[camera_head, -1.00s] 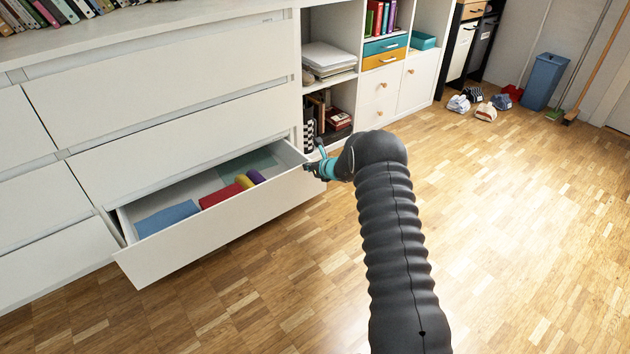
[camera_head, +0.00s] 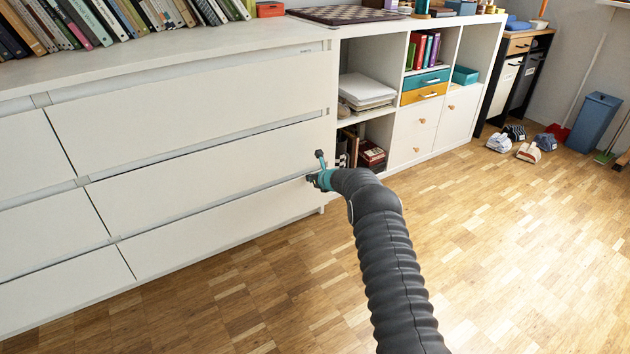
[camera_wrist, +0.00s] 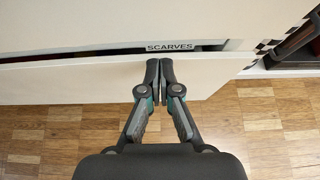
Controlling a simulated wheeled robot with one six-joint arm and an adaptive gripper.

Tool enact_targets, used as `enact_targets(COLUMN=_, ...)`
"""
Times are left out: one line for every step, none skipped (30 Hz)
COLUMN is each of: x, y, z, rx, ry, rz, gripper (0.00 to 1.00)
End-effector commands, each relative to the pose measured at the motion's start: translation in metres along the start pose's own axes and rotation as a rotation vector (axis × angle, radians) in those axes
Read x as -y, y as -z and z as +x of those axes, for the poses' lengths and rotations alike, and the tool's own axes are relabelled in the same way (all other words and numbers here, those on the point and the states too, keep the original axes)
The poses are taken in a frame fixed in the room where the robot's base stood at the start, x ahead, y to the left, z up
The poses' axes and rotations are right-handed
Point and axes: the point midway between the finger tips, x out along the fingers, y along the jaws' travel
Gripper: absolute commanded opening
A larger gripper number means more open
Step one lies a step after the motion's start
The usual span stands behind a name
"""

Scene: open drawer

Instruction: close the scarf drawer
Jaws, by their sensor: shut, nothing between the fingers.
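The scarf drawer has a white front (camera_head: 220,222) and is the lowest wide drawer in the head view. It looks almost flush with the cabinet there. In the wrist view its front (camera_wrist: 90,82) stands below the SCARVES label (camera_wrist: 170,47), with a narrow dark gap along its top edge. The scarves inside are hidden in the head view. My gripper (camera_wrist: 161,66) is shut and empty, its fingertips at the top edge of the drawer front, right of its middle; it seems to touch the front. It also shows in the head view (camera_head: 314,177).
The white dresser (camera_head: 190,90) has other drawers, all shut, with books (camera_head: 110,22) on top. A shelf unit (camera_head: 410,115) stands to its right. Shoes (camera_head: 528,152) and a blue bin (camera_head: 594,122) are farther right. The wooden floor in front is clear.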

Motion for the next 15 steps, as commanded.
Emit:
enact_targets(x=-0.003, y=-0.001, z=0.001, rx=0.000, ry=-0.002, rz=-0.001, gripper=0.00)
enact_targets(x=-0.004, y=-0.001, z=0.002, rx=0.000, ry=-0.003, rz=-0.002, gripper=0.00)
enact_targets(x=-0.005, y=-0.002, z=0.003, rx=0.000, ry=-0.004, rz=-0.002, gripper=0.00)
enact_targets(x=-0.006, y=-0.002, z=0.003, rx=0.000, ry=-0.004, rz=-0.002, gripper=0.00)
enact_targets(x=-0.007, y=-0.002, z=0.003, rx=0.001, ry=-0.005, rz=-0.003, gripper=0.00)
enact_targets(x=-0.009, y=-0.003, z=0.004, rx=0.001, ry=-0.006, rz=-0.004, gripper=0.00)
enact_targets(x=-0.009, y=-0.003, z=0.004, rx=0.002, ry=-0.007, rz=-0.004, gripper=0.00)
enact_targets(x=-0.010, y=-0.004, z=0.004, rx=0.002, ry=-0.008, rz=-0.005, gripper=0.00)
enact_targets(x=-0.011, y=-0.004, z=0.005, rx=0.003, ry=-0.009, rz=-0.005, gripper=0.00)
enact_targets(x=-0.012, y=-0.004, z=0.005, rx=0.003, ry=-0.010, rz=-0.006, gripper=0.00)
enact_targets(x=-0.013, y=-0.005, z=0.005, rx=0.003, ry=-0.010, rz=-0.006, gripper=0.00)
enact_targets(x=-0.014, y=-0.005, z=0.005, rx=0.004, ry=-0.011, rz=-0.007, gripper=0.00)
enact_targets(x=-0.015, y=-0.006, z=0.005, rx=0.004, ry=-0.012, rz=-0.007, gripper=0.00)
enact_targets(x=-0.015, y=-0.006, z=0.006, rx=0.005, ry=-0.013, rz=-0.008, gripper=0.00)
enact_targets(x=-0.016, y=-0.006, z=0.006, rx=0.005, ry=-0.013, rz=-0.008, gripper=0.00)
